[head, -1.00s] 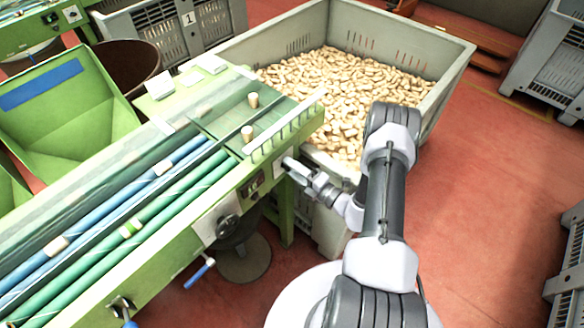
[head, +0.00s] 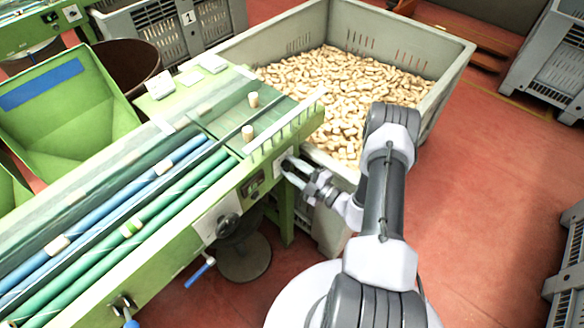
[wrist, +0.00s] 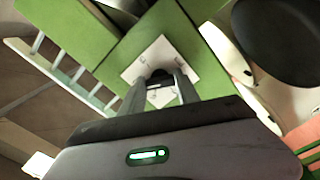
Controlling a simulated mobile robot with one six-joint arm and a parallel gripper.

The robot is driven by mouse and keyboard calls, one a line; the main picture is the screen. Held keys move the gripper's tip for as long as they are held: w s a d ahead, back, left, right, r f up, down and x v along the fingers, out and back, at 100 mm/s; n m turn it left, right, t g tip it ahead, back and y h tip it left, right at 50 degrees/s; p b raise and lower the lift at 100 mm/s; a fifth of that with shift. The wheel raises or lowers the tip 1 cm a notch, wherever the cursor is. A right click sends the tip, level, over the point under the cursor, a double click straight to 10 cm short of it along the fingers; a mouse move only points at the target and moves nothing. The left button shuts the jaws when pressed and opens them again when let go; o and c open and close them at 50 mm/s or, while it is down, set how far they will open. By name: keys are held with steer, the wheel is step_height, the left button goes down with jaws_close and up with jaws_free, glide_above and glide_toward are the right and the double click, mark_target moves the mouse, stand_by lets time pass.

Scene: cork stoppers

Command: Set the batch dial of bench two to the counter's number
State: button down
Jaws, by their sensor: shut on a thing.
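My gripper (head: 290,170) is at the side face of the green bench, by a small white dial plate (head: 282,158) near the bench's right end. In the wrist view the fingers of my gripper (wrist: 162,85) are shut on a small dark knob (wrist: 160,77) at the middle of the white plate (wrist: 160,55). The plate has small marks near its corners, too small to read. Fingers hide part of the knob and plate, so I cannot tell its setting. A dark counter box (head: 252,187) sits left of the plate; its digits are not readable.
A large grey crate (head: 455,50) of corks stands behind my arm. A black handwheel (head: 229,226) and a blue-handled crank (head: 200,272) stick out of the bench front. White slats (head: 290,128) edge the bench above the dial. The red floor (head: 490,190) at right is clear.

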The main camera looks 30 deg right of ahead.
stand_by(0.4)
steer(key=c, duration=0.9)
jaws_free()
steer(key=p+v, duration=0.3)
steer(key=v, duration=1.4)
steer(key=shift+s, duration=0.2)
